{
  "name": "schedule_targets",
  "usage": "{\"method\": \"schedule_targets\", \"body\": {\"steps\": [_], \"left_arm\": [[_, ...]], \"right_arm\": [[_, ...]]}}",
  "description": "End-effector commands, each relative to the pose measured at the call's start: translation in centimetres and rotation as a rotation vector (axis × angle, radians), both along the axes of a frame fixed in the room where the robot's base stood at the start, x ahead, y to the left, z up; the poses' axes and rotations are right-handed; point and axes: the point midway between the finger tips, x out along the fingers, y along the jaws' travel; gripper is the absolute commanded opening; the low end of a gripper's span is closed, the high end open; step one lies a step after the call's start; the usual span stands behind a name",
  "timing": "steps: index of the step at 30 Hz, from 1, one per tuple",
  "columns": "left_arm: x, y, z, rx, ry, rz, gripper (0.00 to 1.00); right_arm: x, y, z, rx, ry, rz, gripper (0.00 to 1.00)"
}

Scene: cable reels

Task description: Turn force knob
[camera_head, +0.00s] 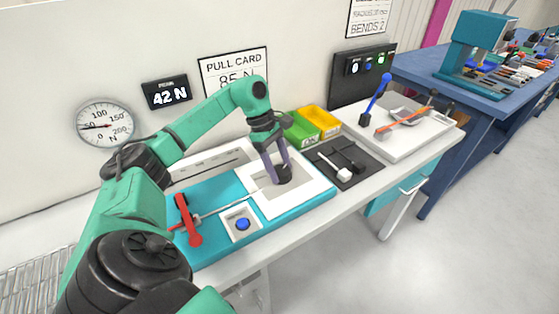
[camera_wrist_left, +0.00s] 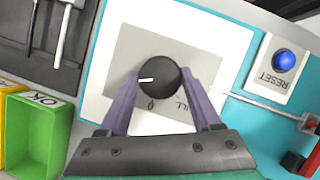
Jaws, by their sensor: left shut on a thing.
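The force knob (camera_wrist_left: 160,76) is a round black knob with a white pointer line, on a grey plate with a white surround (camera_wrist_left: 205,29). In the left wrist view its pointer is toward the left. My left gripper (camera_head: 277,170) has its purple fingers on either side of the knob and is shut on it. In the head view the knob (camera_head: 284,174) is partly hidden by the fingers. The display (camera_head: 167,94) reads 42 N, and the pull card (camera_head: 234,84) seems to read 85 N. My right gripper is not in view.
A blue reset button (camera_head: 243,224) and a red clamp (camera_head: 188,221) are on the teal rig. A round dial gauge (camera_head: 105,122) is on the wall. Green (camera_head: 301,130) and yellow (camera_head: 321,120) bins stand behind a dark mat with tools (camera_head: 343,165). A white tray (camera_head: 398,146) stands farther right.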

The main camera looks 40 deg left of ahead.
Motion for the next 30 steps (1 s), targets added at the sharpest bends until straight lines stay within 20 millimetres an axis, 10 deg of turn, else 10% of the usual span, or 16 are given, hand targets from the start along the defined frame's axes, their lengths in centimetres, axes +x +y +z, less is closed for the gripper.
{"method": "schedule_targets", "body": {"steps": [20, 21, 22, 30], "left_arm": [[0.07, 0.04, 0.0, 0.001, -0.001, -0.066, 0.09], [0.07, 0.04, 0.0, 0.001, -0.001, -0.066, 0.8], [0.07, 0.04, 0.0, 0.001, -0.001, -0.066, 0.92], [0.05, 0.02, -0.02, 0.001, 0.0, -0.066, 0.95]], "right_arm": [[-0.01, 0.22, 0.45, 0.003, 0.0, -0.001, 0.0], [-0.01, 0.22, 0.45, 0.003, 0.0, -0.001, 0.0], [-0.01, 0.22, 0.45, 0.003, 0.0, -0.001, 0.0], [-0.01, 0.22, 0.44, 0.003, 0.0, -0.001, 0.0]]}}
